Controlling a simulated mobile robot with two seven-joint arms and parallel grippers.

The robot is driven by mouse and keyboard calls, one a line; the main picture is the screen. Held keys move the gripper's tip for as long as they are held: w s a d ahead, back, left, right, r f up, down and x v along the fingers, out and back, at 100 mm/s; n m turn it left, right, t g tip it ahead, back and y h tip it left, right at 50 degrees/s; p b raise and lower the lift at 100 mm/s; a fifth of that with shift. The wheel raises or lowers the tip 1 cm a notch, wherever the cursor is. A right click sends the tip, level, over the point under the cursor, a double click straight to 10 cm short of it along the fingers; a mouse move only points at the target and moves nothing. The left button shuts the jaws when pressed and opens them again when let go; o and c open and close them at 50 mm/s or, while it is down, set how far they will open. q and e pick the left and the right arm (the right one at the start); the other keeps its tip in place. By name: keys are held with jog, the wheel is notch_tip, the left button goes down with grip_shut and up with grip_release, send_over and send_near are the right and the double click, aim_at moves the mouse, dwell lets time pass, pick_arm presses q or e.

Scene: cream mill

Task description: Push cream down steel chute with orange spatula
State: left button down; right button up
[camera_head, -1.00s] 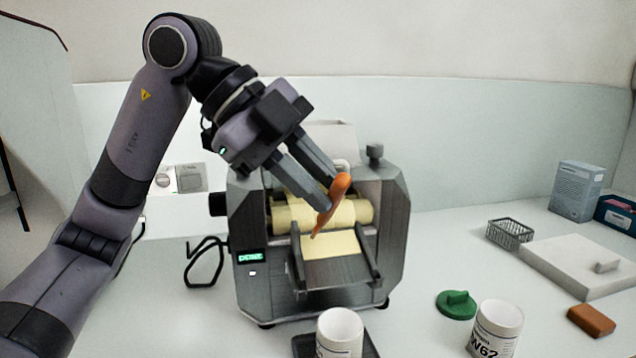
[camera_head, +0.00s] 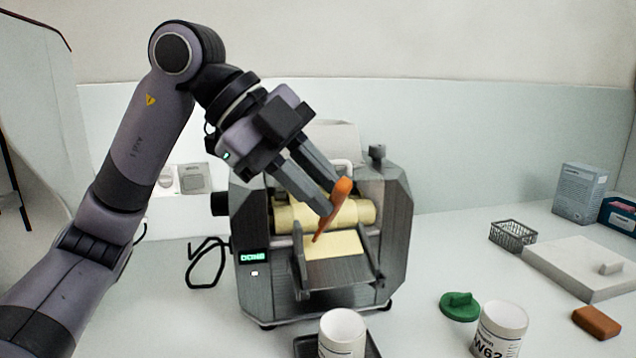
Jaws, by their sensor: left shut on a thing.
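My left gripper (camera_head: 326,198) is shut on the orange spatula (camera_head: 339,193) and holds it tilted in front of the mill's rollers. The spatula's tip points down and left, at the upper part of the cream on the chute; I cannot tell whether it touches. The pale yellow cream (camera_head: 338,243) lies on the upper part of the steel chute (camera_head: 342,273), whose lower part is bare. More cream coats the rollers (camera_head: 355,212) of the grey mill (camera_head: 253,218). A white jar (camera_head: 343,332) stands below the chute's front end. My right gripper is out of view.
A second white jar (camera_head: 497,330), a green lid (camera_head: 459,306) and a brown block (camera_head: 597,321) are at the right. A wire basket (camera_head: 512,235), a pale slab (camera_head: 575,266) and boxes (camera_head: 579,193) stand behind them. A black cable (camera_head: 207,265) lies left of the mill.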

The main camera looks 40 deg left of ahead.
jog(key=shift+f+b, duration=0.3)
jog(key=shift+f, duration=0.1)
